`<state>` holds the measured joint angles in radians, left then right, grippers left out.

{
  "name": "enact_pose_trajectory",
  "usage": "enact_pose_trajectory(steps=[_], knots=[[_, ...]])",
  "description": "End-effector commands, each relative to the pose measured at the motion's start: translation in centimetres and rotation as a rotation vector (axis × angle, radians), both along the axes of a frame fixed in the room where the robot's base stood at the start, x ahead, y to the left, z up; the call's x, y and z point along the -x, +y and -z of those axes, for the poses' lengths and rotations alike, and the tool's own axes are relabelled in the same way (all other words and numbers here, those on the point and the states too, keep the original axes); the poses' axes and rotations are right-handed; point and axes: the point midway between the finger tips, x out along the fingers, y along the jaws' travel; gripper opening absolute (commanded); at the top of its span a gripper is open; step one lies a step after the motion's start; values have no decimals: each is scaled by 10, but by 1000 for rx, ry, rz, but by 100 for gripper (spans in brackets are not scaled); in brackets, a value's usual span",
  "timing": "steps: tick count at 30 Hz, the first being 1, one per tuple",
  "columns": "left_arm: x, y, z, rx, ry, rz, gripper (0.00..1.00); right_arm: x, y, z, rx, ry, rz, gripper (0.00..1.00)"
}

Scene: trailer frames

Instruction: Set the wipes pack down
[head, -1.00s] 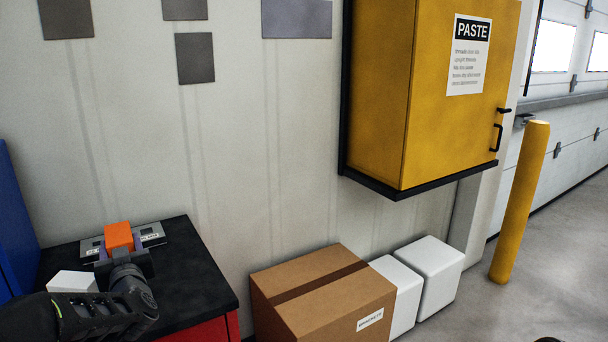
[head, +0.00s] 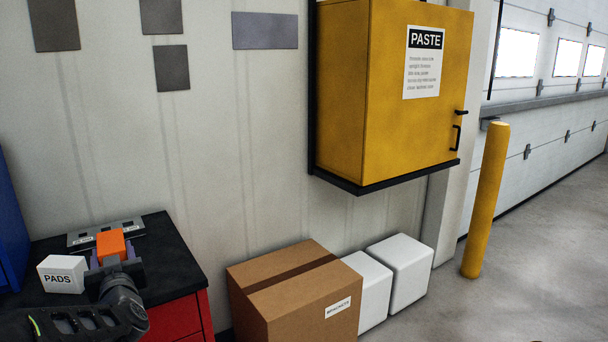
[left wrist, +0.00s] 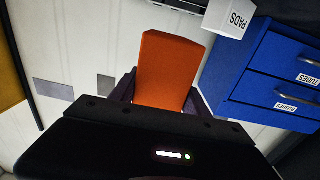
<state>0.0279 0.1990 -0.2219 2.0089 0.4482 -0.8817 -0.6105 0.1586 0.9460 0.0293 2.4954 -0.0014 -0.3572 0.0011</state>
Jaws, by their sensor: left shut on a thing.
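The wipes pack is most likely the plain orange block (head: 111,243); no label on it is readable. My left gripper (head: 113,257) is shut on it, with a finger on each side. In the left wrist view the orange block (left wrist: 170,68) stands out between the fingers. In the head view it appears over the black table top (head: 165,262), in front of a grey labelled plate (head: 78,241). I cannot tell whether it touches the plate or the table. My right gripper is not in view.
A white PADS box (head: 62,275) stands just left of the gripper. A blue drawer cabinet (left wrist: 262,75) is beside the table. A brown carton (head: 285,293) and white boxes (head: 398,262) are on the floor. A yellow PASTE cabinet (head: 390,95) hangs on the wall.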

Motion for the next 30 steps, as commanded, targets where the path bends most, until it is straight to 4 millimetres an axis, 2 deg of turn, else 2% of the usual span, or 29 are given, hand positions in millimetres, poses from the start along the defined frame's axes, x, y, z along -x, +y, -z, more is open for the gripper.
enact_pose_trajectory(steps=[11,14,21,24,27,30], knots=[[-7,-83,43,-1,6,189,1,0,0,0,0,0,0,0],[-7,-115,63,-1,7,266,1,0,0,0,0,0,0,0],[11,-217,133,2,12,507,1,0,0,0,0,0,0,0],[20,-246,157,2,9,574,1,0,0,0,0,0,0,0],[26,-261,173,2,6,605,1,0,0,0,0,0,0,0],[27,-266,180,0,2,615,1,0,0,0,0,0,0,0]])
